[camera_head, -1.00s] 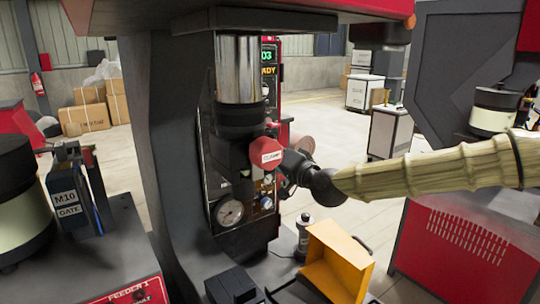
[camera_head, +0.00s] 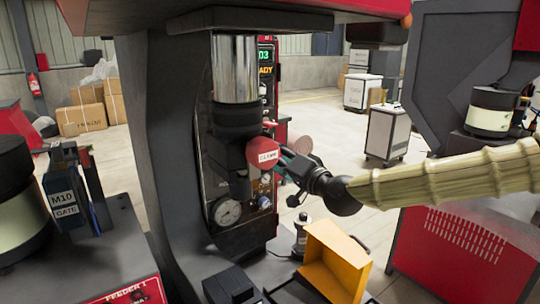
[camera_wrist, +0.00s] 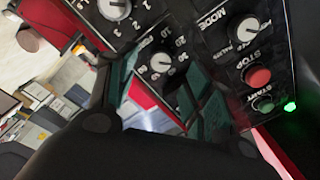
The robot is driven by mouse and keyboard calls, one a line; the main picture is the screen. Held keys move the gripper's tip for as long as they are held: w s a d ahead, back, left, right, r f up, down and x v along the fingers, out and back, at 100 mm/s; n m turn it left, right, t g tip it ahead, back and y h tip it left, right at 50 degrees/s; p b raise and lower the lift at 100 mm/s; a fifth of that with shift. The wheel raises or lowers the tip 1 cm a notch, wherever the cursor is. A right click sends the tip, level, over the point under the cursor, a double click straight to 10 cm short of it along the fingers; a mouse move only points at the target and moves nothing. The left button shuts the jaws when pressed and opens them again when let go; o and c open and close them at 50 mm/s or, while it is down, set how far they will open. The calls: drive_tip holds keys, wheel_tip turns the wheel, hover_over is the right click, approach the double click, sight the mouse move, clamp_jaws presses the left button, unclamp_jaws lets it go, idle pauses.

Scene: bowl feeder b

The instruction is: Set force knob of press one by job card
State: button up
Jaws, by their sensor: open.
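The press (camera_head: 160,130) stands in the middle of the head view, its control panel (camera_head: 266,90) seen edge-on behind the ram. My gripper also shows in the head view (camera_head: 285,165). I cannot identify a job card.
A red STOP button (camera_wrist: 257,77) and green START button (camera_wrist: 263,103) are right of the fingers. A red labelled disc (camera_head: 263,153) and a gauge (camera_head: 227,212) are near my gripper. A yellow bin (camera_head: 335,262) stands below.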

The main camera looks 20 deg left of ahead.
drive_tip(key=v, duration=0.7)
drive_tip(key=shift+s+d, duration=0.25)
drive_tip(key=shift+d, duration=0.05)
